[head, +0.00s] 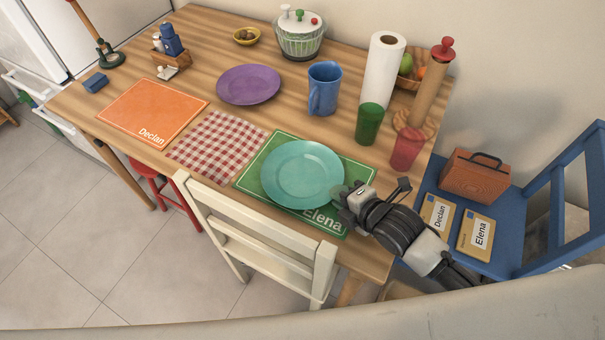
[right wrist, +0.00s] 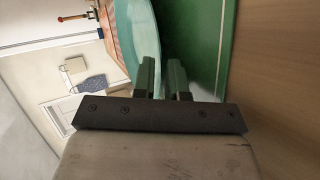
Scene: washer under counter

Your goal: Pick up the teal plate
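The teal plate (head: 302,174) lies over the green placemat (head: 262,160) marked "Elena" at the near right part of the table. In the head view I cannot tell whether it touches the mat. My right gripper (head: 345,192) is at the plate's right rim. In the right wrist view its two greenish fingers (right wrist: 163,78) are close together with a narrow gap, and the teal plate's rim (right wrist: 140,35) runs down to them. They appear shut on the rim, which they partly hide. My left gripper is not in view.
A red cup (head: 407,150) and a green cup (head: 369,122) stand beyond the plate. A cream chair (head: 260,245) is at the table's near side. A blue chair (head: 510,215) with a brown box (head: 475,177) is to the right. A purple plate (head: 248,84) lies farther back.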

